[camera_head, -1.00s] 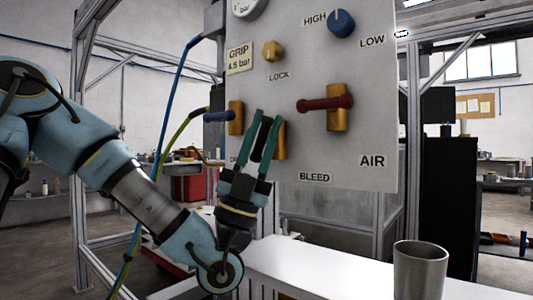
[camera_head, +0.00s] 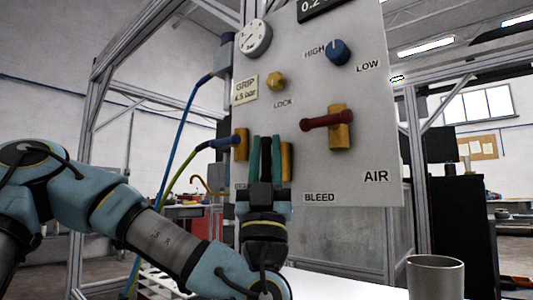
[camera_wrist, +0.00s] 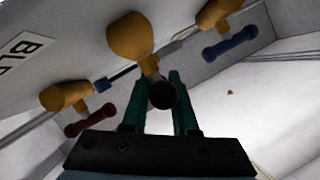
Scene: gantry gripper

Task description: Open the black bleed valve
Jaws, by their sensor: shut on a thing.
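The black bleed valve handle (camera_head: 266,152) is between the two green fingers of my gripper (camera_head: 265,140), on the lower part of the grey panel. Its brass body (camera_head: 287,163) shows just right of the fingers. In the wrist view the dark round end of the handle (camera_wrist: 163,96) points toward the camera between the fingers, below the brass body (camera_wrist: 130,37). My gripper is shut on the handle and stands nearly upright in the head view. The fingers hide much of the handle. The BLEED label (camera_head: 320,197) is lower right of it.
A blue-handled valve (camera_head: 240,144) is close on the left, a red-handled valve (camera_head: 328,121) on the right. The yellow LOCK knob (camera_head: 275,81), blue HIGH/LOW knob (camera_head: 338,52) and gauge (camera_head: 255,38) are above. A metal cup (camera_head: 435,277) stands on the white surface below right.

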